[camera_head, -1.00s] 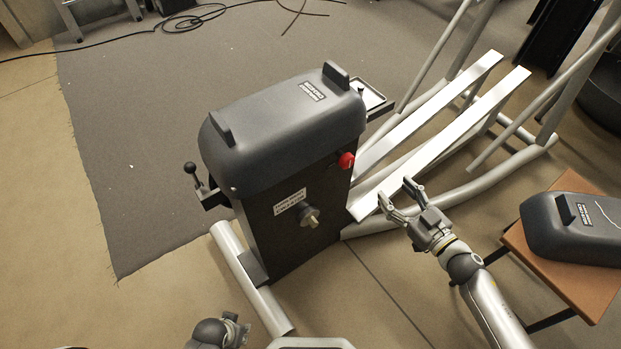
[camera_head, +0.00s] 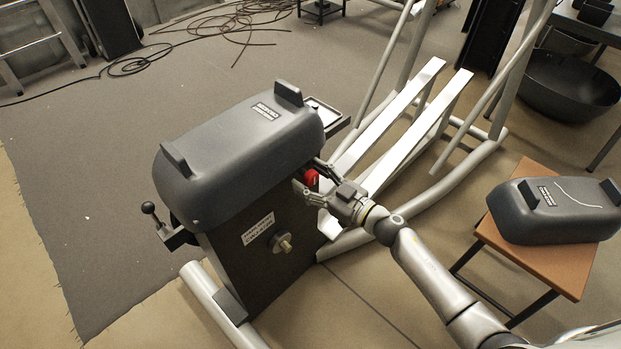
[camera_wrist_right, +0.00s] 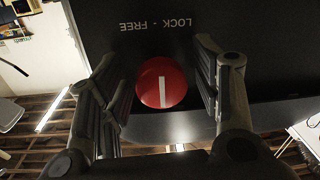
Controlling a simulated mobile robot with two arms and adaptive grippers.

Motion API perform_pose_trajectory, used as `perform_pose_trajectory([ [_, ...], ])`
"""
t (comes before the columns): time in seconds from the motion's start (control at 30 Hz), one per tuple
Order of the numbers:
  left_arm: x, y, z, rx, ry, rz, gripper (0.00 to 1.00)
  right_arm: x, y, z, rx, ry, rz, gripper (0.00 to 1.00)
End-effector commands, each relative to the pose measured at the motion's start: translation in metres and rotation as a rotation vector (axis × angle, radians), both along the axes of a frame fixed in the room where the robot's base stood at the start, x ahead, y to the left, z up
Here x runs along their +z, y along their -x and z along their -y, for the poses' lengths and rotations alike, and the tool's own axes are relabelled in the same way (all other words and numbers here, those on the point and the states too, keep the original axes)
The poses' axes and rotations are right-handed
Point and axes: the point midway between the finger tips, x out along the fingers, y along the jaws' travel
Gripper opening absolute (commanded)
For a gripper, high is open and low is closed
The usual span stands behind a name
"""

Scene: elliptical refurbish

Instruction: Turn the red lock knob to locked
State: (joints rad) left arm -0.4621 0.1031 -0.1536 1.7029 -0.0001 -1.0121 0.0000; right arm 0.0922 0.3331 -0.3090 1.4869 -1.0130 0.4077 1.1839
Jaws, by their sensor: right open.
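The red lock knob (camera_head: 311,178) is on the dark side panel of the grey-covered machine (camera_head: 240,150), near its upper right edge. In the right wrist view the red knob (camera_wrist_right: 161,84) is round with a white line across its lower half. "LOCK - FREE" lettering appears upside down above it. My right gripper (camera_head: 308,178) is open, with one finger on each side of the knob. In the right wrist view the open fingers (camera_wrist_right: 158,85) stand clear of the knob, with gaps on both sides. My left gripper does not show.
A brass-coloured knob (camera_head: 284,245) and a white label (camera_head: 258,229) are lower on the same panel. A black ball-ended lever (camera_head: 149,208) sticks out at left. A spare grey cover (camera_head: 555,210) lies on a wooden stool (camera_head: 575,262) at right. White rails (camera_head: 385,115) extend behind the machine.

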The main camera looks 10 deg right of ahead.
Motion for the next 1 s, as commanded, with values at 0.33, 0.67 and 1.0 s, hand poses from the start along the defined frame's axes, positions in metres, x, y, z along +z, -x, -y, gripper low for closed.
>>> perform_pose_trajectory([
  [0.33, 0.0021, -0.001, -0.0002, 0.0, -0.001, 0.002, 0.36, 0.0001, -0.0032, -0.0024, 0.0, -0.001, -0.001, 0.57],
  [0.67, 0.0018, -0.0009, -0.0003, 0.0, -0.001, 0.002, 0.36, 0.0001, -0.0029, -0.0023, 0.0, 0.0, 0.0, 0.14],
  [1.0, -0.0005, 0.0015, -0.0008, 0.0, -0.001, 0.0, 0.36, 0.0008, -0.0029, -0.0019, 0.0, 0.039, 0.025, 0.12],
])
